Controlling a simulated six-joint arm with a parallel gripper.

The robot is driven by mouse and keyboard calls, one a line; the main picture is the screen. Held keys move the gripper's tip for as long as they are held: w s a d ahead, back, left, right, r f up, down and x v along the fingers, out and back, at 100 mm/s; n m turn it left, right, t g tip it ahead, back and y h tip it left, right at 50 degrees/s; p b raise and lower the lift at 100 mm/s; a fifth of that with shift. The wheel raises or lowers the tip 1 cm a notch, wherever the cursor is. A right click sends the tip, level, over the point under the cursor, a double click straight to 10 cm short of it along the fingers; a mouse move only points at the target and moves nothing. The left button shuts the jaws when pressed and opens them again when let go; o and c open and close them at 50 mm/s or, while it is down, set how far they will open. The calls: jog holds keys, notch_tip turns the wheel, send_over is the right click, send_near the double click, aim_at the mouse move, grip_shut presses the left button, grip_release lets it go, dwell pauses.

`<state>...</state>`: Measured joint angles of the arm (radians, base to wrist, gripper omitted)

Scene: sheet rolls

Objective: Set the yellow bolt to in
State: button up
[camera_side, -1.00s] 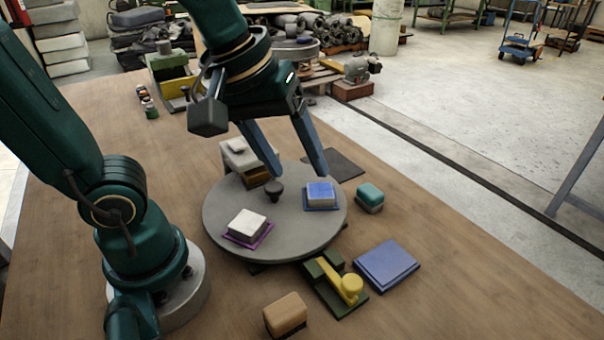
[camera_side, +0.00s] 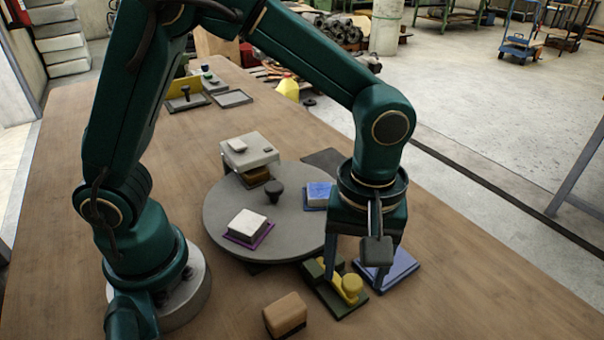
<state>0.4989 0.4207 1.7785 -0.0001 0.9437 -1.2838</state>
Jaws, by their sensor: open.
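The yellow bolt (camera_side: 351,286) has a round knob and sits on a dark green base (camera_side: 326,294) in front of the grey round turntable (camera_side: 222,203). I cannot tell whether either finger touches the bolt. Part of the bolt's bar is hidden behind the left finger.
A blue plate (camera_side: 401,268) lies right of the bolt, partly behind my gripper. A brown block (camera_side: 285,313) stands at the front. The turntable holds a white block (camera_side: 246,224), a blue block (camera_side: 318,193) and a dark knob (camera_side: 273,191). A grey-white box (camera_side: 250,152) stands behind.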

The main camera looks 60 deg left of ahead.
jog(key=shift+f, duration=0.85)
grip_shut()
dwell(0.8)
